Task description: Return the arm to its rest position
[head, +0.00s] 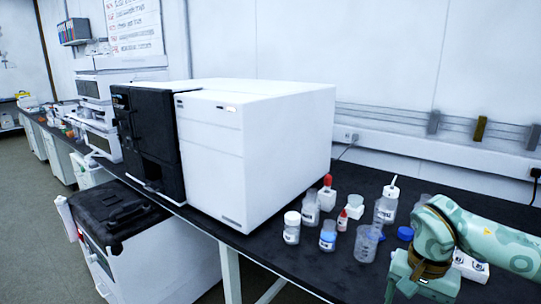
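My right arm (495,241), pale green, comes in from the right over the black bench (325,262). It bends downward at a rounded joint above the bench's right part and leaves the frame at the bottom edge. Its gripper fingers are not visible. No part of my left arm or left gripper is visible.
Close left of my arm stand several bottles and jars, including a clear beaker (367,243), a white-capped jar (292,228) and a blue-labelled bottle (328,236). A blue cap (405,233) lies near the arm. A large white instrument (265,150) fills the bench's middle. Open floor (35,220) lies left.

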